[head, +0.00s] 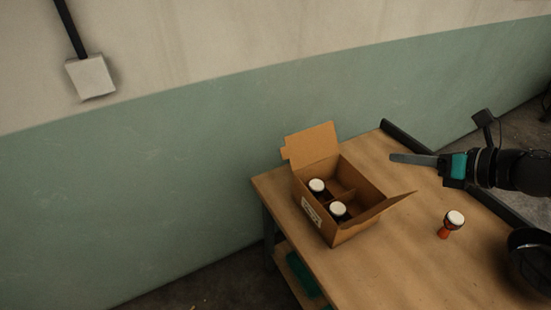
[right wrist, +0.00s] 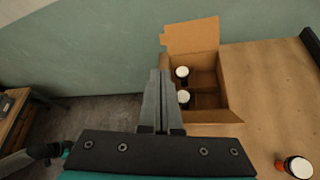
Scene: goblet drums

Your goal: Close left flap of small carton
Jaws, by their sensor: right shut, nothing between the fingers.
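The small brown carton (head: 316,211) stands open on the table, with a divider and two white-topped goblet drums (head: 317,186) inside. One flap (head: 312,146) stands up at its far-left side, and another flap (head: 388,206) sticks outward at its right side. The carton also shows in the right wrist view (right wrist: 224,88), with the tall flap (right wrist: 192,37) at the top. My right gripper (head: 393,158) is shut and empty, above the table to the right of the carton in the head view. Its fingers (right wrist: 161,74) show left of the carton in the right wrist view.
A dark raised edge (head: 403,138) runs along the table's far side. The green and cream wall (head: 180,150) is behind. Table front is clear.

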